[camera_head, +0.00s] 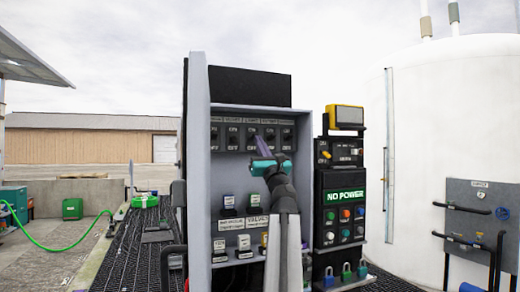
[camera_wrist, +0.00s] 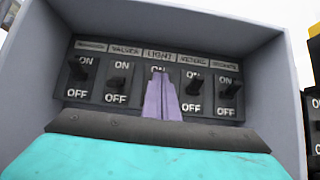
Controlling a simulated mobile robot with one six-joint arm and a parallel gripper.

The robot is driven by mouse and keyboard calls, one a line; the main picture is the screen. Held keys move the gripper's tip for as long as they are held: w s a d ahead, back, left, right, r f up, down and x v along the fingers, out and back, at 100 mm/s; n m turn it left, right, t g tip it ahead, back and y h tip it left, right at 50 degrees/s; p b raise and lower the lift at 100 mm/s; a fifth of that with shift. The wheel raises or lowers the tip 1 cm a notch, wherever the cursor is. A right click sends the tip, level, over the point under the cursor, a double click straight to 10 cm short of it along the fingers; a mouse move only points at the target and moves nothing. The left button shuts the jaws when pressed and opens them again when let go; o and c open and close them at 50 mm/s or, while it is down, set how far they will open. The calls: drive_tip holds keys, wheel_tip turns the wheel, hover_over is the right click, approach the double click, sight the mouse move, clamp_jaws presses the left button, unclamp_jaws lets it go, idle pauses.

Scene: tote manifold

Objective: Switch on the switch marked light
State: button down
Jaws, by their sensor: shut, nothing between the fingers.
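A row of several black switches (camera_wrist: 117,87) sits in the grey cabinet, each with ON above and OFF below. The middle one carries the label LIGHT (camera_wrist: 160,55) in the wrist view. My gripper (camera_wrist: 160,80) is shut and empty, its purple fingers in front of the LIGHT switch, with the tips near its ON marking. They hide that switch's lever and its OFF marking, so I cannot tell its position or whether the fingers touch it. In the head view my gripper (camera_head: 262,145) reaches the switch row from below.
The cabinet's left side wall (camera_head: 198,170) stands close to the row. Neighbouring switches are VALVES on the left and another (camera_wrist: 192,85) on the right. Below are shelves with small boxes (camera_head: 229,201). A NO POWER panel (camera_head: 345,195) stands to the right.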

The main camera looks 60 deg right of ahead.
drive_tip(key=shift+f, duration=0.1)
drive_tip(key=s+a+f+b, duration=0.1)
drive_tip(key=s+a+b, duration=0.3)
drive_tip(key=s+a, duration=0.3)
drive_tip(key=shift+s+f, duration=0.3)
drive_tip(key=shift+s, duration=0.85)
